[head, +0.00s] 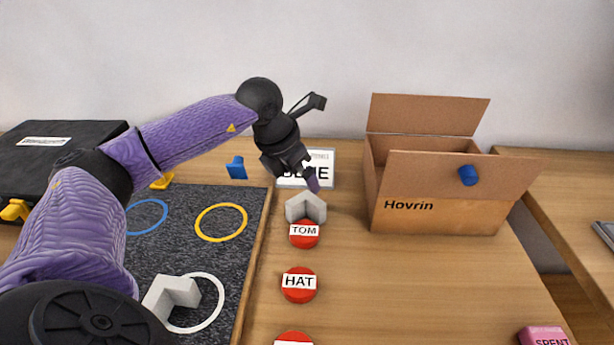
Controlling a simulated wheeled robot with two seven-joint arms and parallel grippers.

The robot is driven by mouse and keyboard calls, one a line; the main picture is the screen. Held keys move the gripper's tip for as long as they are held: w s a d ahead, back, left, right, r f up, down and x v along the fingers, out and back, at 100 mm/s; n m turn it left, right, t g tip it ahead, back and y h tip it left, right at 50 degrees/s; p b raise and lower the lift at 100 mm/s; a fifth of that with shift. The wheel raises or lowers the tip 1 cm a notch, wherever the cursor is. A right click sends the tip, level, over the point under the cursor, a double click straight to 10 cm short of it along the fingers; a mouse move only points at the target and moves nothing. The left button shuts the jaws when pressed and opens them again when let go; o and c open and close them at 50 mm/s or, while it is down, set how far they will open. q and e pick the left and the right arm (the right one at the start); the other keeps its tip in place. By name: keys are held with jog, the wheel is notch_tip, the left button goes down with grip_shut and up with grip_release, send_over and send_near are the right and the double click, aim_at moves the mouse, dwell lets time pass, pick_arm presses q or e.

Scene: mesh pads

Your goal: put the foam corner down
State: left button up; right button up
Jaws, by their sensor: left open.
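One pale grey foam corner (306,207) is on the wooden table, just behind the red disc labelled TOM (304,235). Another pale foam corner (172,295) lies on the dark mat (190,250), partly over the white ring (220,305). My left gripper (312,183) is open and points down just above and behind the corner by TOM. I cannot tell whether its fingers touch that corner. My right gripper is out of view.
An open cardboard box (435,210) marked Hovrin stands at the right, with a blue piece (468,175) at its front. A sign (322,160) stands behind my gripper. Red discs, including HAT (299,285), line the table. A pink block (543,336) is front right. The middle right is clear.

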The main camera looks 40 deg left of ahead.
aim_at(310, 200)
pick_arm(q)
jog(key=b+x, duration=0.4)
jog(key=x, duration=0.6)
jog(key=shift+s, duration=0.15)
jog(key=c, duration=0.9)
